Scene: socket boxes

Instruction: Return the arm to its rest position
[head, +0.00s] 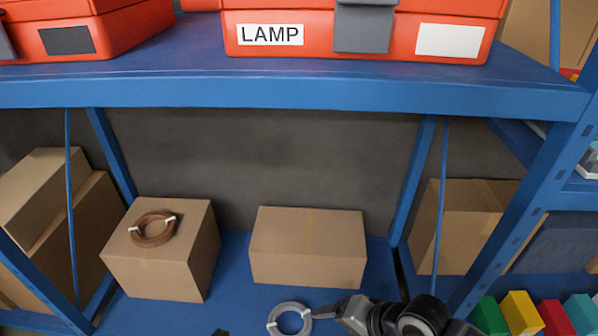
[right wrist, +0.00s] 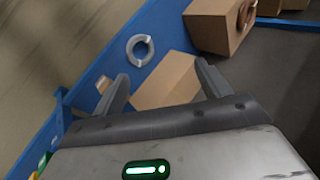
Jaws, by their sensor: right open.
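My right gripper (head: 336,309) reaches in at the bottom of the head view, over the lower shelf. In the right wrist view its two fingers (right wrist: 161,76) are spread apart with nothing between them. A grey ring (head: 272,321) lies on the blue lower shelf beside the fingertips in the head view. The ring also shows beyond the fingers in the right wrist view (right wrist: 130,51), apart from them. A small dark tip at the bottom edge of the head view may be my left gripper (head: 220,333); too little shows to tell its state.
A cardboard box (head: 308,247) stands behind the ring. Another box (head: 160,262) at left carries a brown coil (head: 137,238). The upper shelf (head: 300,92) holds red cases, one labelled LAMP (head: 375,38). Blue uprights (head: 520,222) flank the bay; coloured bins (head: 520,312) are at lower right.

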